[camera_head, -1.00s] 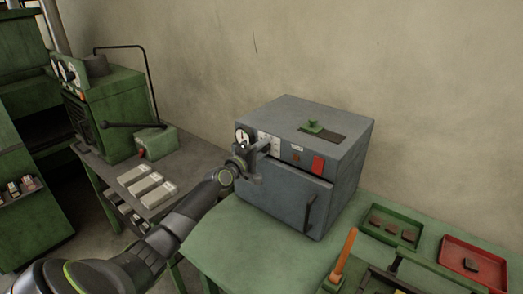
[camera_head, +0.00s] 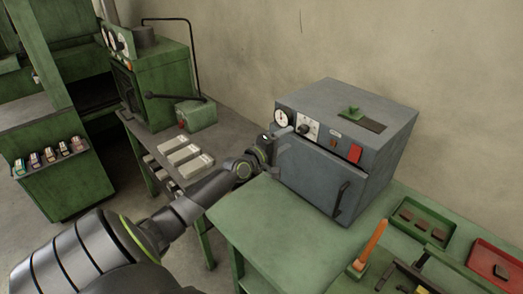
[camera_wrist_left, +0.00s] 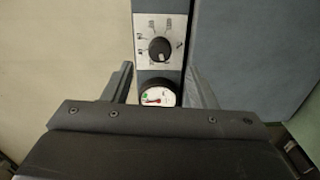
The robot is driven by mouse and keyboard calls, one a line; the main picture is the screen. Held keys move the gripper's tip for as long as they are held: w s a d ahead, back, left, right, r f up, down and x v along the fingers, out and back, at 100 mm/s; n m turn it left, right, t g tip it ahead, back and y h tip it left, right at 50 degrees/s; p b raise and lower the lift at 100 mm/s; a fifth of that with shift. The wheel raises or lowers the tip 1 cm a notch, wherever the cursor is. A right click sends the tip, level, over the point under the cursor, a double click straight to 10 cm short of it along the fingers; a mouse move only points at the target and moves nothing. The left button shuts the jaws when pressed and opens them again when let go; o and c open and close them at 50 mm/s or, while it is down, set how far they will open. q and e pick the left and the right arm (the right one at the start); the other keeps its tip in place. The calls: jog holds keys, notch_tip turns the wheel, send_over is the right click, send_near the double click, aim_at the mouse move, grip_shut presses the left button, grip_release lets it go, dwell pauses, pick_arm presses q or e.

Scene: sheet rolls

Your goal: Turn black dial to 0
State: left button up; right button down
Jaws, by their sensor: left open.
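The black dial (camera_head: 305,129) sits on a white marked plate on the front of a grey box oven (camera_head: 330,165). In the left wrist view the black dial (camera_wrist_left: 160,49) is fully uncovered, with marks around it; a light mark shows near its lower edge, but its setting is too small to read. A round white gauge (camera_head: 282,118) is left of the dial; the wrist view shows this gauge (camera_wrist_left: 158,96) between my fingers. My left gripper (camera_head: 277,138) is open and empty in front of the panel's left end, apart from the dial. My right gripper is out of view.
The green table (camera_head: 270,225) holds a green tray (camera_head: 447,241), a red tray (camera_head: 474,262) and an orange-handled tool (camera_head: 371,243). Pale blocks (camera_head: 184,155) lie on the left bench.

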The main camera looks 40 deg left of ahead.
pick_arm(q)
jog(key=s+p, duration=0.2)
jog(key=s, duration=0.8)
jog(key=shift+s+a, duration=0.25)
jog(key=shift+a, duration=0.15)
